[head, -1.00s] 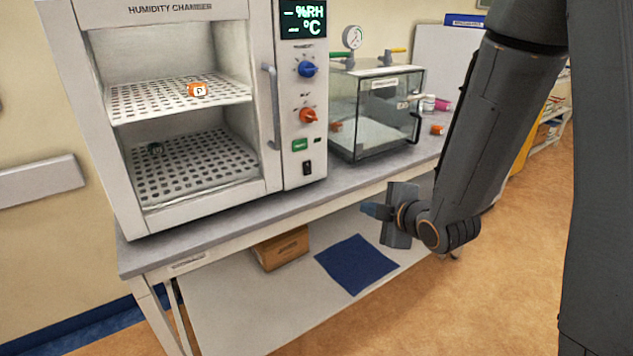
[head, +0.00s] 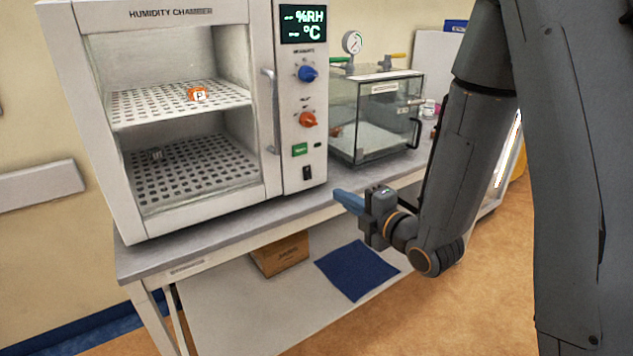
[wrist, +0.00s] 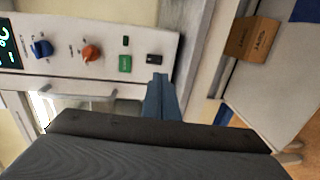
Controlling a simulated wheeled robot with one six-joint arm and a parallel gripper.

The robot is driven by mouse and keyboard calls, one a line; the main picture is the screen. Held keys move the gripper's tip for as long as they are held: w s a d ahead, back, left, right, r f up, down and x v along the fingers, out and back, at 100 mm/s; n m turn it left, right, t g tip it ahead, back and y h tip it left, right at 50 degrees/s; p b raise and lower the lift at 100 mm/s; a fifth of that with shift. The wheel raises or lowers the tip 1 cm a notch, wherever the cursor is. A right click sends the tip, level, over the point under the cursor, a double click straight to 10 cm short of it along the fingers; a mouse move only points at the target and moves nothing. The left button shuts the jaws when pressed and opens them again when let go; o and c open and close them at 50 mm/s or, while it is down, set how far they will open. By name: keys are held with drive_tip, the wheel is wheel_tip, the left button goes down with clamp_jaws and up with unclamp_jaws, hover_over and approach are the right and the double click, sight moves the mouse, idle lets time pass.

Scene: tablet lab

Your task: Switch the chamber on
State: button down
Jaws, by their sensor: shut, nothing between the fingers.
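The humidity chamber (head: 88,125) is a white cabinet on the bench at the left of the head view. Its right-hand panel carries a display (head: 303,23) with dashes beside %RH and °C, a blue knob (head: 307,73), an orange knob (head: 307,119), a green button (head: 300,149) and a black rocker switch (head: 307,173) at the bottom. My gripper (head: 348,201) is shut and empty, in front of the bench edge, right of and below the switch. In the wrist view the blue fingertips (wrist: 160,80) appear just below the black switch (wrist: 154,59); they look apart from it.
A glass box (head: 375,115) with a gauge stands right of the chamber. An orange item marked P (head: 198,94) sits on the upper shelf. A cardboard box (head: 280,254) and a blue mat (head: 357,270) lie on the lower shelf. The chamber's door handle (head: 270,110) stands out beside the panel.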

sight(309, 178)
drive_tip(key=p+x, duration=0.3)
drive_tip(key=x, duration=0.9)
